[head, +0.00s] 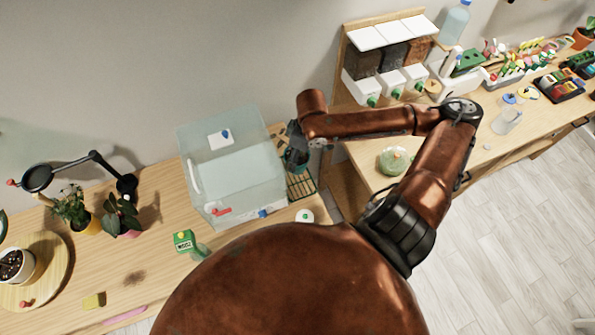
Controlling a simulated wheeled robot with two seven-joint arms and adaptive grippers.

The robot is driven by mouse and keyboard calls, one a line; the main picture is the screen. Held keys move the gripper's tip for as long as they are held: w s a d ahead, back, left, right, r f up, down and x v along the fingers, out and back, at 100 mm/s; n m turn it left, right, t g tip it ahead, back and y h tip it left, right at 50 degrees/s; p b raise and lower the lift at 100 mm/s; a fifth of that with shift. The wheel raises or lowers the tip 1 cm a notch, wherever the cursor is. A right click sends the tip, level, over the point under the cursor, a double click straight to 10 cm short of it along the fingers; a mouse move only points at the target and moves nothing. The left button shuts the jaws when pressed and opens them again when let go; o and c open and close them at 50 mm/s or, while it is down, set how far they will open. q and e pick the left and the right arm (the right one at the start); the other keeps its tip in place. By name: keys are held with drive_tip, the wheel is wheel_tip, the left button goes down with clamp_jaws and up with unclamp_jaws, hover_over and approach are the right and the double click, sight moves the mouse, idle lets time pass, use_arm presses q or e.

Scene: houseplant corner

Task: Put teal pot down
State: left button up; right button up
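The teal pot (296,160) is small and dark, just right of the clear tank. It is upright or nearly so, at the far end of a green wire rack (301,187). I cannot tell whether it rests on the rack or hangs just above it. My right gripper (298,144) points down at the pot's rim, and its dark fingers overlap the pot. The fingers are too small and dark to show whether they are closed on it. My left gripper is out of view.
A clear tank (238,185) stands close left of the pot. A wooden dispenser shelf (345,75) and a green glass bowl (394,160) are to the right. A green box (184,241), potted plants (120,217) and a black lamp (38,178) occupy the left table.

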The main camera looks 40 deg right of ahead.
wheel_tip(320, 180, down, 6)
drive_tip(key=shift+r, duration=0.1)
drive_tip(key=shift+f, duration=0.85)
wheel_tip(320, 180, down, 4)
drive_tip(key=shift+r, duration=0.1)
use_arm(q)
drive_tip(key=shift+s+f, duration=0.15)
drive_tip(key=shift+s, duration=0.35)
use_arm(e)
drive_tip(key=o, duration=1.4)
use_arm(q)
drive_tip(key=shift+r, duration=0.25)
use_arm(e)
drive_tip(key=r, duration=0.4)
drive_tip(key=s+r, duration=0.1)
drive_tip(key=r, duration=0.7)
drive_tip(key=shift+s+d, duration=0.35)
drive_tip(key=shift+d, duration=0.05)
